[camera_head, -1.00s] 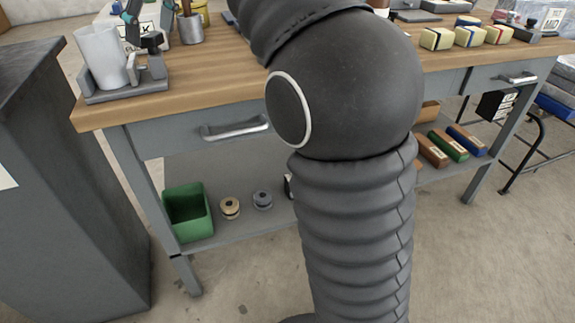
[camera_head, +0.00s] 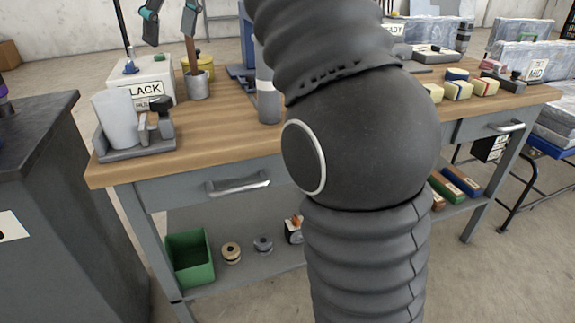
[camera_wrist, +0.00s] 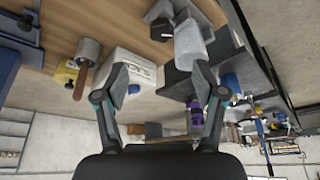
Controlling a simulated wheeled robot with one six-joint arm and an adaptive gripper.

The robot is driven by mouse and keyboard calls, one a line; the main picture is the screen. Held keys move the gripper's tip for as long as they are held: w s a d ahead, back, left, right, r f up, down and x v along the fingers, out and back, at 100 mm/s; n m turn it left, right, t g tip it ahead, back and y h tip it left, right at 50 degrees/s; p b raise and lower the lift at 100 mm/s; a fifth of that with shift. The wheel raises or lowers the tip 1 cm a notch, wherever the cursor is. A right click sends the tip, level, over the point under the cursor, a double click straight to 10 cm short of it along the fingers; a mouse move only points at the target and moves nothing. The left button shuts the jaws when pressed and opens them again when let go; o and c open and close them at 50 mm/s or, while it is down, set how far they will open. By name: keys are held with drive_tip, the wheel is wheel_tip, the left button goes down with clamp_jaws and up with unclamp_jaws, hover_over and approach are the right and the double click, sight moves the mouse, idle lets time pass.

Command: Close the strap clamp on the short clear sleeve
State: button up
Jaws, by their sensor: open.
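The short clear sleeve (camera_head: 115,120), a whitish translucent cylinder, stands in a grey holder (camera_head: 134,147) at the left front of the bench. A dark clamp-like part with a black knob (camera_head: 160,108) sits just right of it; the strap's state is too small to tell. In the wrist view, the sleeve (camera_wrist: 190,45) and dark clamp part (camera_wrist: 160,12) appear upside down, beyond the fingers. My gripper (camera_head: 171,38) is open and empty, in the air above the bench's left part. Its fingers also show in the wrist view (camera_wrist: 161,70). My arm hides the bench middle.
A white labelled box (camera_head: 142,82), a cup with a brown handle (camera_head: 196,85) and a yellow pot (camera_head: 205,62) stand behind the sleeve. A dark cabinet (camera_head: 50,200) stands left of the bench (camera_head: 215,140). Bare wood lies right of the holder.

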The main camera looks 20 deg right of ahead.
drive_tip(key=s+d+f+m+t+h, duration=0.1)
drive_tip(key=s+d+f+m, duration=0.2)
drive_tip(key=s+f, duration=0.7)
drive_tip(key=s+d+f+m+t+h, duration=0.1)
drive_tip(key=s+d+f+m, duration=0.3)
drive_tip(key=f, duration=1.4)
drive_tip(key=shift+s+d+m+h, duration=0.35)
drive_tip(key=shift+s+d, duration=1.95)
drive_tip(key=shift+s, duration=1.1)
drive_tip(key=shift+f, duration=0.1)
